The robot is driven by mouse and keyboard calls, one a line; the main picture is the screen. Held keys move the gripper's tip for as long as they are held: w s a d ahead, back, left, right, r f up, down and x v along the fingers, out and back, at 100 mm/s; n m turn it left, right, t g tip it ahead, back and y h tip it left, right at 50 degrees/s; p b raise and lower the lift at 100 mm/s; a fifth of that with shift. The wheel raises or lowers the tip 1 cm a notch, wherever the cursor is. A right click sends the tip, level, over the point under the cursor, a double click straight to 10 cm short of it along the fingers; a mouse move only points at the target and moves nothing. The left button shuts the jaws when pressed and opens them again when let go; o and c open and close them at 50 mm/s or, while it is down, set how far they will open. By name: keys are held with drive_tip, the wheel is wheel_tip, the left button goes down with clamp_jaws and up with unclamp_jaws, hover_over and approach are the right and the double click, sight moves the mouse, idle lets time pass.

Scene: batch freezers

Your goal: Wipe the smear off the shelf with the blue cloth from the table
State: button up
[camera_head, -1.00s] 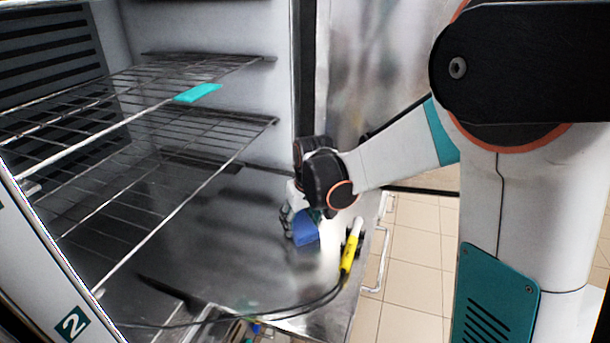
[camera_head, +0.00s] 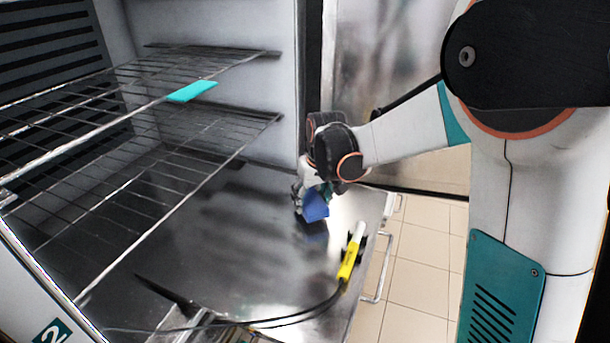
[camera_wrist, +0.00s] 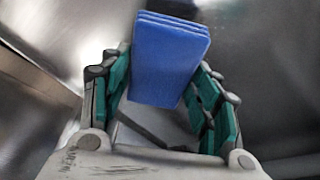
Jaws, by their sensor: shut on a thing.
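My gripper (camera_head: 313,192) is shut on the blue cloth (camera_head: 316,207), a folded block just above the steel table (camera_head: 235,240). A dark patch like a shadow lies below the cloth. In the wrist view, the layered cloth (camera_wrist: 170,55) stands out between the green-padded fingers of my gripper (camera_wrist: 160,95). A flat turquoise patch (camera_head: 192,91) lies on the front edge of the upper wire shelf (camera_head: 100,129), to the left of my gripper and higher. It may be the smear; no other mark on the shelf is clear to me.
A lower wire shelf (camera_head: 172,200) sits under the upper one, inside the open cabinet. A yellow and white tool (camera_head: 351,254) with a black cable lies at the table's right edge. The cabinet's side wall (camera_head: 225,95) stands behind. The middle of the table is bare.

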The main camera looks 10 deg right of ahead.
drive_tip(key=shift+s+a+r, duration=0.1)
drive_tip(key=shift+s+r, duration=0.1)
drive_tip(key=shift+r, duration=0.45)
drive_tip(key=shift+w+r+p, duration=0.25)
drive_tip(key=shift+r+p, duration=0.35)
drive_tip(key=shift+p, duration=0.2)
drive_tip(key=shift+w+p+v, duration=0.15)
drive_tip(key=shift+p+v, duration=0.35)
drive_tip(key=shift+v, duration=0.3)
drive_tip(key=shift+w+p+v, duration=0.15)
drive_tip(key=shift+p+v, duration=0.35)
drive_tip(key=shift+v, duration=0.3)
